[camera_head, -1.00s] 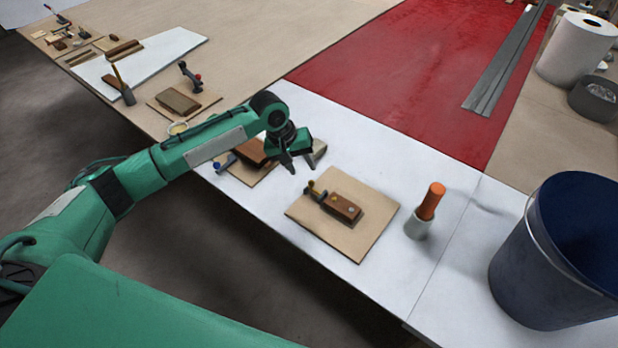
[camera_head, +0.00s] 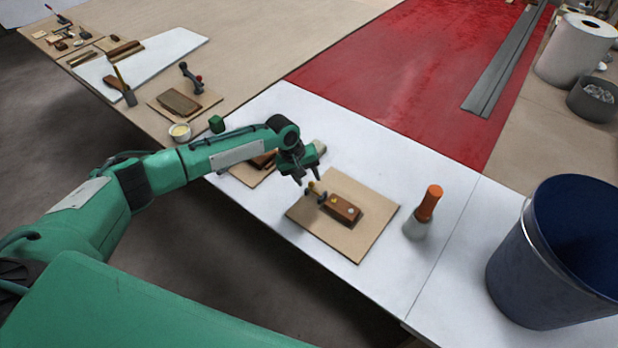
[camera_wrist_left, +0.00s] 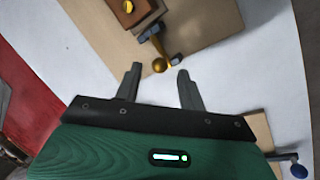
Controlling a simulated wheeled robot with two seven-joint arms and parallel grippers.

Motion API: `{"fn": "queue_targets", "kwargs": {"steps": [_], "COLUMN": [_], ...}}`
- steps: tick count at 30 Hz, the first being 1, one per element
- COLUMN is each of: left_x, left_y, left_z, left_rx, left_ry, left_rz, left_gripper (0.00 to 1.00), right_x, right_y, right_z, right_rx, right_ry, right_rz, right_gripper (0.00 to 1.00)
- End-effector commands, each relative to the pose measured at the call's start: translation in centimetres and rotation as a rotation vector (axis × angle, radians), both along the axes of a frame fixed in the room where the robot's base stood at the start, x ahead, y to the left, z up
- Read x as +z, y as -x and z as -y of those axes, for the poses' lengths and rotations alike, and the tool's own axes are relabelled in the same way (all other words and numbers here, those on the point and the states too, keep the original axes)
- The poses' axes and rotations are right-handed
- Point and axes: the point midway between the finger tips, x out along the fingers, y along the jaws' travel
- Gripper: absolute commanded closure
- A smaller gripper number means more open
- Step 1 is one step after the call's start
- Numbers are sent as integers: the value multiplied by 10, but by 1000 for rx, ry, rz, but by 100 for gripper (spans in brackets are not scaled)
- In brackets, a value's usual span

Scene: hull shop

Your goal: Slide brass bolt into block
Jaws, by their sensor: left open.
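The brown wooden block (camera_head: 343,208) sits on a tan board (camera_head: 350,247). It shows at the top of the left wrist view (camera_wrist_left: 132,10). The brass bolt (camera_head: 314,187) lies at the block's left end, with its round knob (camera_wrist_left: 160,65) facing my gripper and its shaft running toward the block past a dark bracket (camera_wrist_left: 150,30). How deep the shaft sits is hidden. My left gripper (camera_head: 308,177) is open and empty, just left of the knob. In the wrist view its fingers (camera_wrist_left: 158,82) point at the knob, which lies just beyond the tips. My right gripper is not in view.
An orange-handled tool (camera_head: 428,204) in a grey cup stands right of the board. A dark blue bucket (camera_head: 507,262) stands at the far right. Another board with a brown block (camera_head: 262,160) lies partly behind my left arm.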

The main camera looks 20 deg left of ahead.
Motion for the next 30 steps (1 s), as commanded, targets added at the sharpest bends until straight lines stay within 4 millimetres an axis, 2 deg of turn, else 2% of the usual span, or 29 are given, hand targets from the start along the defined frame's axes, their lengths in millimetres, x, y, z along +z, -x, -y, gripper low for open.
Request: {"fn": "queue_targets", "kwargs": {"steps": [6, 14, 15, 21, 30], "left_x": [-16, -18, -18, -18, -16], "left_y": [-2, -2, -2, -2, 0], "left_z": [5, 6, 6, 5, 12], "left_rx": [1, 0, 0, 0, -1], "left_ry": [0, 1, 0, 0, 2], "left_rz": [0, 0, 0, 0, -1], "left_gripper": [59, 59, 61, 100, 100], "right_x": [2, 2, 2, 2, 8], "right_y": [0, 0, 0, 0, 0], "right_z": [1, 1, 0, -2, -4], "right_rx": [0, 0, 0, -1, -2], "right_ry": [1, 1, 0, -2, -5], "right_rz": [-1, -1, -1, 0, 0], "right_gripper": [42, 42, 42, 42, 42]}}
